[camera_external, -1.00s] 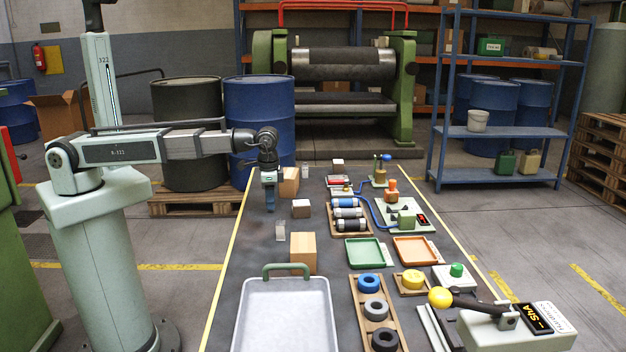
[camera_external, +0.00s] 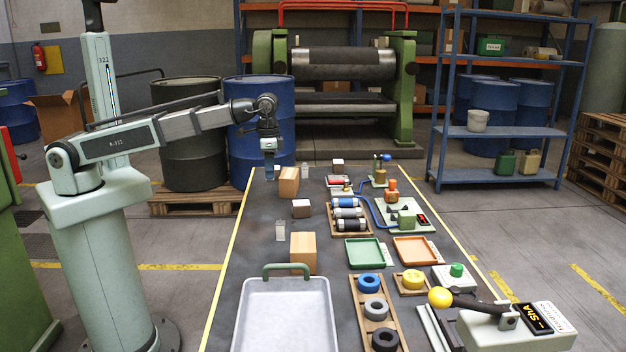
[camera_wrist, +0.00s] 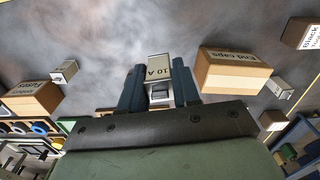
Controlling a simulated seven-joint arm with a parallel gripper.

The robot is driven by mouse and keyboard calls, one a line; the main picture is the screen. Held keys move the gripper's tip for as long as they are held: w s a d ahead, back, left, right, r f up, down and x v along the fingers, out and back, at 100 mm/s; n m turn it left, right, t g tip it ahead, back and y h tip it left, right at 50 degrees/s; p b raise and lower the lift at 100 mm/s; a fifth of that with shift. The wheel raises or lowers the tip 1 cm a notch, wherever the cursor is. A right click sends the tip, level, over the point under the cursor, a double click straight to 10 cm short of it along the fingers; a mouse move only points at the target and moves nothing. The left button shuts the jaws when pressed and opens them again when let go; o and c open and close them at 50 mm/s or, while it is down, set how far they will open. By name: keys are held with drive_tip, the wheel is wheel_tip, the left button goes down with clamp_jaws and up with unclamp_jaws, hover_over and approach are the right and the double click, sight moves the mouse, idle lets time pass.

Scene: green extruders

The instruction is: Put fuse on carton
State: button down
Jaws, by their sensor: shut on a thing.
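My gripper (camera_external: 269,174) is shut on a fuse and holds it up over the far left part of the table. In the wrist view the fuse (camera_wrist: 159,73) is a small pale block marked "10 A", gripped between the two dark fingers (camera_wrist: 158,90). A wooden-coloured carton labelled "End caps" (camera_wrist: 232,75) lies to the right of the fuse, apart from it; it is the far carton (camera_external: 289,182) in the external view. A second carton (camera_wrist: 30,98), with a partly readable label, is at left in the wrist view and nearer (camera_external: 303,252) in the external view.
Small pale blocks stand at the near left (camera_external: 280,230) and far end (camera_external: 305,171). A white-topped box (camera_external: 301,208) sits between the cartons. A metal tray (camera_external: 285,315) is in front; a rack of cylinders (camera_external: 348,217) stands to the right.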

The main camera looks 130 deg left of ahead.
drive_tip(key=s+a+r+n, duration=0.1)
drive_tip(key=s+a+r, duration=0.3)
drive_tip(key=a, duration=0.5)
wheel_tip(320, 180, up, 4)
hover_over(289, 173)
drive_tip(key=shift+f+m, duration=0.55)
drive_tip(key=shift+f, duration=2.05)
drive_tip(key=shift+f+m, duration=0.55)
drive_tip(key=shift+f, duration=2)
drive_tip(key=c, duration=0.8)
unclamp_jaws()
drive_tip(key=shift+f, duration=0.15)
wheel_tip(289, 173, up, 12)
drive_tip(key=shift+r, duration=0.2)
